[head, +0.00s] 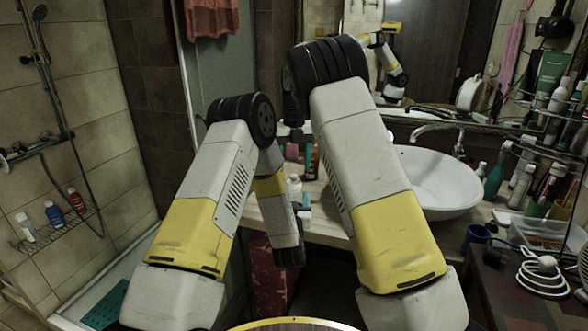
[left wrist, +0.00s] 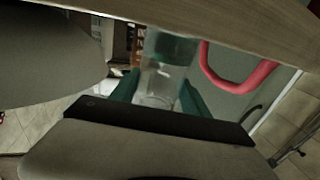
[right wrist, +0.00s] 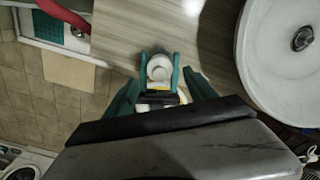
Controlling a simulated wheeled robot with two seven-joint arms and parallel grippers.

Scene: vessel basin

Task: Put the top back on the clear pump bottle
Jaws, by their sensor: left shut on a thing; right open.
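The clear pump bottle (left wrist: 160,80) is between the teal fingers of my left gripper (left wrist: 160,92), which is shut on it beside the wooden counter edge. In the head view my left gripper (head: 303,212) is low at the counter's front. In the right wrist view a round white piece (right wrist: 159,67) shows from above between two teal fingers. I cannot tell whether it is the pump top or the bottle's neck. My right gripper (right wrist: 162,92) is open, its fingers spread on either side and apart from that piece. In the head view my right arm hides its gripper.
The wooden counter (right wrist: 135,25) has bare room left of the white basin (head: 435,182). Several bottles and a blue cup (head: 476,239) crowd the right side. A pink-red bar (left wrist: 235,75) shows near the left gripper.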

